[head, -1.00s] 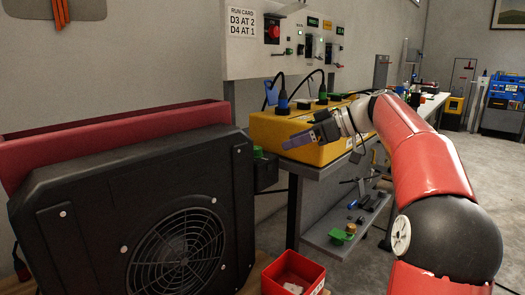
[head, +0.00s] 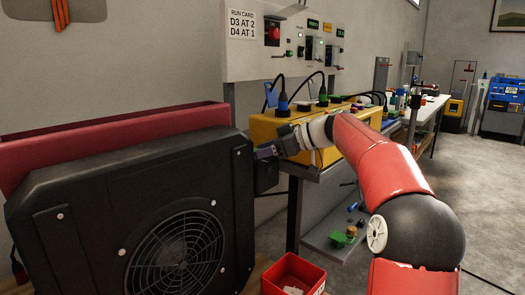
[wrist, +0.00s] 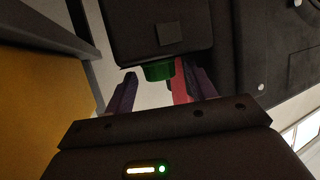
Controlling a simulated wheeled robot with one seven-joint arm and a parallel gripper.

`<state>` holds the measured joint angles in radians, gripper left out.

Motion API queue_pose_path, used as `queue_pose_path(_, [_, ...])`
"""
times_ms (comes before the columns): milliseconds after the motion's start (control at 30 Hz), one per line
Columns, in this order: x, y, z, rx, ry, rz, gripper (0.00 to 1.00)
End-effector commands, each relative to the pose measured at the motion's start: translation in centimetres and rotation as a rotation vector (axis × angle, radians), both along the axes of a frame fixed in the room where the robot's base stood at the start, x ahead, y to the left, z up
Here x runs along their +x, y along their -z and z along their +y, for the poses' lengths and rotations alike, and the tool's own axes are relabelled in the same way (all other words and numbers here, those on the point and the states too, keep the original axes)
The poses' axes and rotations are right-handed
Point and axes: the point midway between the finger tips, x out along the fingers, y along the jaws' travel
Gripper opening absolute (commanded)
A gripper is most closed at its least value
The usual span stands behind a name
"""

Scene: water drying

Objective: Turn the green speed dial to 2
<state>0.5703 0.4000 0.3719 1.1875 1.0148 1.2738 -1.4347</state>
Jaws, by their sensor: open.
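The green speed dial (wrist: 159,73) sticks out below a dark control box (wrist: 160,32) in the wrist view. My gripper (wrist: 159,77) is open, with its purple fingers on either side of the dial. I cannot tell whether either finger touches it. In the head view my gripper (head: 264,152) is at the dark box (head: 266,174) on the right side of the black fan unit (head: 95,205). The dial is hidden there by the gripper. Its pointer and numbers cannot be read.
The yellow box (head: 262,128) stands on a bench close behind my gripper. A red bin (head: 292,275) sits in front, below the gripper. A run card (head: 242,24) on the wall panel reads D3 AT 2, D4 AT 1. Open floor lies to the right.

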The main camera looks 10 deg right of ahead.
Motion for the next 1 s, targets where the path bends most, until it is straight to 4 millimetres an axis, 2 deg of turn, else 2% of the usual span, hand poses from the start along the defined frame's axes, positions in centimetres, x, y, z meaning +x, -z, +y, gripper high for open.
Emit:
queue_pose_path(233, [0.05,0.06,0.10,0.000,0.000,0.000,0.55])
queue_pose_path(600, [0.04,0.03,0.08,0.000,0.000,0.000,0.11])
queue_pose_path(1000, [-0.20,0.59,0.30,-0.003,0.104,-0.004,0.11])
